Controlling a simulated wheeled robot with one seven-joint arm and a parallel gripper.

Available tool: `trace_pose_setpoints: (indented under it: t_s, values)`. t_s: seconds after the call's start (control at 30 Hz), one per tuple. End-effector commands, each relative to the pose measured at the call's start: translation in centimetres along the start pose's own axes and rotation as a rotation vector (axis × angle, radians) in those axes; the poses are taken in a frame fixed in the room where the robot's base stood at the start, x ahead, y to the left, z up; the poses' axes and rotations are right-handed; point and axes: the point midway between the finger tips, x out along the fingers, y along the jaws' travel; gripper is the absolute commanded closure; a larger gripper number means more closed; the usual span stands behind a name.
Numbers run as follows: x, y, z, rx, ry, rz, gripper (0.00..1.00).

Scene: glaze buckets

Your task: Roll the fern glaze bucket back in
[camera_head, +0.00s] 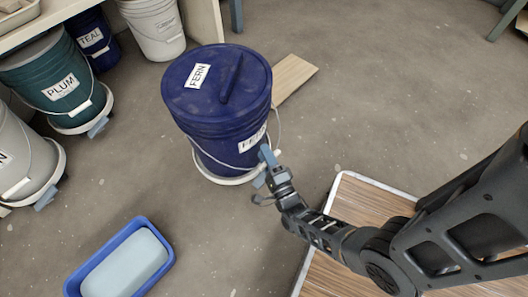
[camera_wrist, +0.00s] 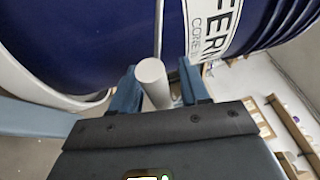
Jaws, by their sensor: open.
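The fern bucket (camera_head: 205,122) is dark blue, with FERN labels on its lid and side. It stands upright on a white round dolly (camera_head: 222,180) on the open floor, in front of the shelf. A dark bar lies across its lid. Its wire handle hangs down the front, with a pale grip (camera_wrist: 153,82). My gripper (camera_head: 265,168) is at the bucket's lower right side. In the wrist view my gripper (camera_wrist: 162,88) has its two blue fingers apart, one on each side of the grip. I cannot tell whether either finger touches it.
A plum bucket (camera_head: 68,103), a teal bucket (camera_head: 104,52) and a white bucket (camera_head: 155,28) stand at or under the shelf (camera_head: 60,14) at upper left. A blue tub (camera_head: 75,281) holds a pale block. A flat board (camera_head: 292,76) lies behind the fern bucket. A wooden-topped surface (camera_head: 335,272) is at lower right.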

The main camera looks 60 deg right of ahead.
Motion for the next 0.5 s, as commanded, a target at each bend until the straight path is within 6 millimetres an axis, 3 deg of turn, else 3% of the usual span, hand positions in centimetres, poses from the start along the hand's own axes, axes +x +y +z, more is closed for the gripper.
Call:
trace_pose_setpoints:
  t_s: [0.17,0.5]
  values:
    - [-0.01,0.00,0.02,0.000,-0.001,0.000,0.55]
    - [-0.03,0.01,0.02,0.000,-0.001,0.001,0.87]
